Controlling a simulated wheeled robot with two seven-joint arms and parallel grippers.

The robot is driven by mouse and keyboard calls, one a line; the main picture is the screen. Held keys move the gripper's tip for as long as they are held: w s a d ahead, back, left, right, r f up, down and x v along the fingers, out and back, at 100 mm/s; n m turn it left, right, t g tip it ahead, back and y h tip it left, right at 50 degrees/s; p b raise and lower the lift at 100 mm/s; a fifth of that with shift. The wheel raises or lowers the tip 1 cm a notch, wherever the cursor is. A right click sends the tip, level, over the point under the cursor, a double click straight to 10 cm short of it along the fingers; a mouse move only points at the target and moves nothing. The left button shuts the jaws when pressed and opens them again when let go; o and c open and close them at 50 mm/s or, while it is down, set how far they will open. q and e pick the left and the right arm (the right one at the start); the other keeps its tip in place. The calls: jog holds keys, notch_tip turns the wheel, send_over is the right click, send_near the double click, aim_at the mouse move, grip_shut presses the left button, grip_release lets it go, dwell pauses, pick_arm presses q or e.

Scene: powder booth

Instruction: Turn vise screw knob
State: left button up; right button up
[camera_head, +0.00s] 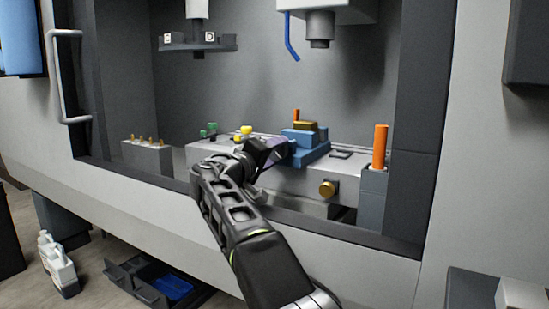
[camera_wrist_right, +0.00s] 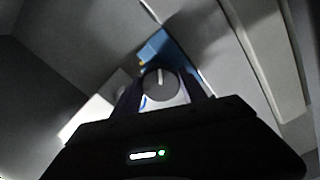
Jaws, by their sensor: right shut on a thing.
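The right gripper is shut on this knob. The blue vise body (camera_wrist_right: 153,47) shows beyond it. In the head view the gripper hides the knob. My left gripper is not in view.
A brass knob (camera_head: 328,188) is on the table's front face. An orange cylinder (camera_head: 380,146) stands on a grey post at the right. Green and yellow pieces (camera_head: 246,131) stand left of the vise. A spindle (camera_head: 320,30) with a blue hose hangs above.

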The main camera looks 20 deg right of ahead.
dwell(0.3)
jog(key=o, duration=1.4)
jog(key=shift+b+v, duration=0.45)
jog(key=shift+v, duration=3.45)
